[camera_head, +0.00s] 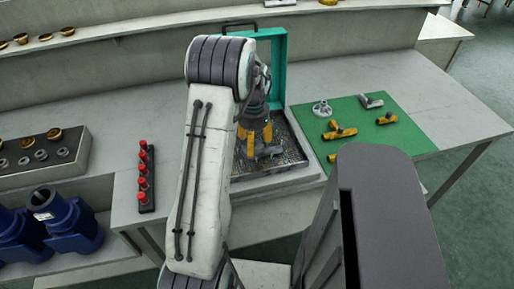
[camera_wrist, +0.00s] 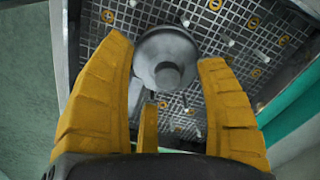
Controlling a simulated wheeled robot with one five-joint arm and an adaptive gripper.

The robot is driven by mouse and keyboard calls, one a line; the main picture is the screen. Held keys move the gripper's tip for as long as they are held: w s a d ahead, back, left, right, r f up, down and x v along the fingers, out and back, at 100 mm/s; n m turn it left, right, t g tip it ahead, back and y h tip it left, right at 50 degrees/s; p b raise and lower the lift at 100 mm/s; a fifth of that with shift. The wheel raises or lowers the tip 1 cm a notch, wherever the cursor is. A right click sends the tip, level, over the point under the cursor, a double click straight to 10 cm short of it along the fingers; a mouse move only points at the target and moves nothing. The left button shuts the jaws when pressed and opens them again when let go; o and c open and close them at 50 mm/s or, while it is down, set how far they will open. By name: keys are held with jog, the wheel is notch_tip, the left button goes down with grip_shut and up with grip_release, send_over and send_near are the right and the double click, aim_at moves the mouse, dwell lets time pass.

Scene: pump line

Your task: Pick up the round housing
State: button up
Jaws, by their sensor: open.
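A grey round part with a raised knob, which looks like the round housing (camera_wrist: 168,52), is on the perforated grid floor of a tray in the wrist view. My gripper (camera_wrist: 163,58) is open, with one yellow finger left of the part and one right of it; a shorter yellow finger shows between them. I cannot tell whether any finger touches it. In the head view my gripper (camera_head: 254,138) points down over the tray (camera_head: 290,152), and the fingers and arm largely hide the part there.
A teal panel (camera_head: 278,50) stands behind the tray. A green mat (camera_head: 365,122) to the right holds a pale flanged part (camera_head: 322,109) and several yellow and grey fittings. Red-topped pieces (camera_head: 144,170) stand in a row to the left. Pegs (camera_wrist: 230,43) rise from the grid.

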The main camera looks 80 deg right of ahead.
jog(key=shift+f, duration=0.3)
jog(key=shift+c, duration=0.3)
grip_shut()
dwell(0.3)
